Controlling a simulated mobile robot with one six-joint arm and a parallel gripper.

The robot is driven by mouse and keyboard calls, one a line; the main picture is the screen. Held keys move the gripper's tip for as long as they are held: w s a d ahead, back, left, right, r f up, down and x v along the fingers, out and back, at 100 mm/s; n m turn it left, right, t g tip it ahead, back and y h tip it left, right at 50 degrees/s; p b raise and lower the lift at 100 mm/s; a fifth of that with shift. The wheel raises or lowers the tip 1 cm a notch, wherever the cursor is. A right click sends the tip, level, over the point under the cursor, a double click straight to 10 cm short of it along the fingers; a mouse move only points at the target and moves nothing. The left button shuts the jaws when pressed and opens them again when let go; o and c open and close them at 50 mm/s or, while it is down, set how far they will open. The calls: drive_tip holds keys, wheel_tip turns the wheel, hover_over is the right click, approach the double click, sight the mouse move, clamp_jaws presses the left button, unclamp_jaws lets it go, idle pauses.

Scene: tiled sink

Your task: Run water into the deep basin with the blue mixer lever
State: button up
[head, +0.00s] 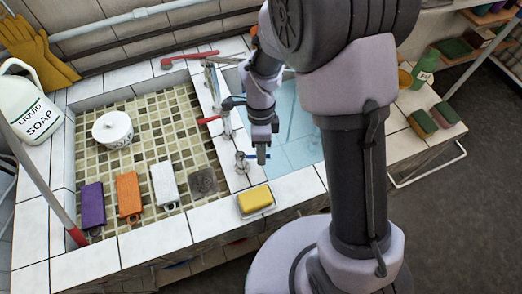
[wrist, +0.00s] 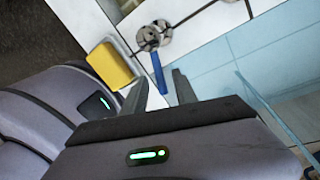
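The blue mixer lever (wrist: 158,72) sticks out from a round metal mixer base (wrist: 152,38) on the white tiled ledge. In the wrist view the lever's free end shows between the two fingertips of my gripper (wrist: 161,82), which are apart. I cannot tell whether either finger touches it. In the head view my gripper (head: 262,156) points down beside the mixer (head: 241,163) on the divider. The deep basin (head: 303,150), lined in pale blue, lies to the right, partly hidden by my arm. No running water is visible.
A yellow sponge (head: 256,198) on a dish sits on the front ledge near the mixer. A red lever (head: 209,120) stands further back on the divider. The tiled shallow basin (head: 150,180) at left holds a white pot and colored blocks.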

clamp_jaws()
drive_tip(key=shift+w+r, duration=0.1)
idle(1.3)
